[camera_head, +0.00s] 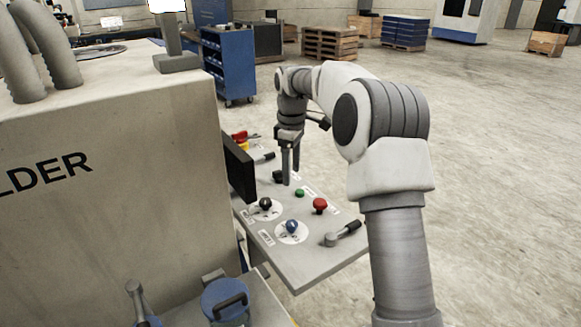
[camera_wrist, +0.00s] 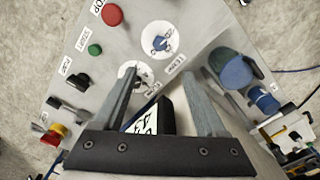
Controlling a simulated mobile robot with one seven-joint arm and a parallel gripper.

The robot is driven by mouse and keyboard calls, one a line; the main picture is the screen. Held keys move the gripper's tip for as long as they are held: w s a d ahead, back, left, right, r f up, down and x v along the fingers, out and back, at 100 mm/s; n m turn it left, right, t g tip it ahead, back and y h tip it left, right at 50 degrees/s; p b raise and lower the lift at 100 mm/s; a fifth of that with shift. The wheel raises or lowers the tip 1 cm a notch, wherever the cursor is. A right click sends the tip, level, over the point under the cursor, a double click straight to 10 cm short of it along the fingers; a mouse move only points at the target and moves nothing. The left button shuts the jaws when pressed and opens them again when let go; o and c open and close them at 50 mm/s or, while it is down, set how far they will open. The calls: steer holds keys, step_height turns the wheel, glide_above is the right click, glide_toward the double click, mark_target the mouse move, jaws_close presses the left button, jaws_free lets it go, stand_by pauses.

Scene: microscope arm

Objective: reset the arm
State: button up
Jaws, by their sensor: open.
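My arm (camera_head: 397,180) reaches up from the right, bends at the top and hangs down over the sloped control panel (camera_head: 290,272). My gripper (camera_head: 291,182) points down above the panel's far part, close to the dark screen's right side. In the wrist view my gripper (camera_wrist: 170,72) has its two grey fingers well apart, with nothing held between them. The panel carries a green button (camera_head: 299,193), a red button (camera_head: 320,205), a black knob (camera_head: 265,203), a blue knob (camera_head: 292,226) and a lever (camera_head: 343,233). The left finger partly hides a white dial in the wrist view.
The large beige machine (camera_head: 110,180) stands left of the panel, with a dark screen (camera_head: 239,168) at its side. A red and yellow stop button (camera_wrist: 56,132) sits at the panel's end.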

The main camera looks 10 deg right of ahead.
steer(key=s+r+m+t, duration=0.1)
steer(key=s+r+m, duration=0.2)
steer(key=s+r, duration=0.4)
steer(key=s+r+m+t, duration=0.2)
steer(key=s+r, duration=0.3)
steer(key=s, duration=0.5)
steer(key=s+f+m+t, duration=0.2)
steer(key=s+f+m, duration=0.2)
steer(key=s, duration=1.5)
steer(key=m, duration=0.2)
steer(key=shift+s+d+f+m+t, duration=0.2)
steer(key=shift+s+m+t, duration=0.05)
steer(key=shift+m+t, duration=0.05)
steer(key=shift+c, duration=0.2)
